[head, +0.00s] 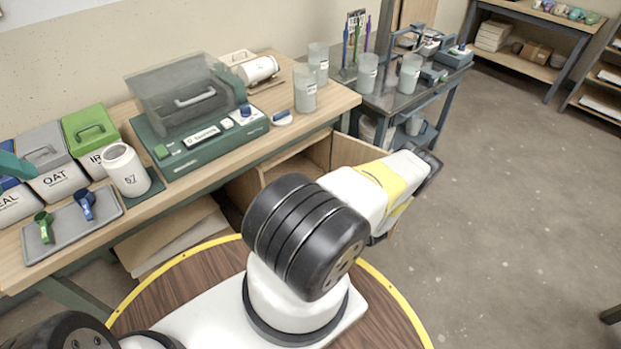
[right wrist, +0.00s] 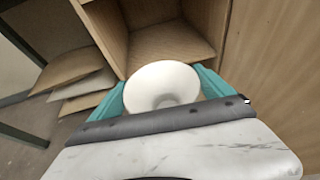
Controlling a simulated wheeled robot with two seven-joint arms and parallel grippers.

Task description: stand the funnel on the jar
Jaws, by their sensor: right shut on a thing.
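The white jar (head: 126,172), with dark marks on its side, stands upright with its open mouth up on a dark green mat (head: 155,183) near the bench's front edge. The white funnel (right wrist: 160,78) is held between the teal fingers of my right gripper (right wrist: 163,88), with its wide round mouth toward the wrist camera. In the head view my right arm hides the gripper and most or all of the funnel. A teal fingertip, apparently of my left gripper (head: 14,166), shows at the left edge over the bins; its opening cannot be seen.
A grey tray (head: 75,238) with a green and a blue scoop lies left of the jar. Labelled bins (head: 60,182) stand behind it. An open wooden compartment (right wrist: 150,42) lies beyond the funnel.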

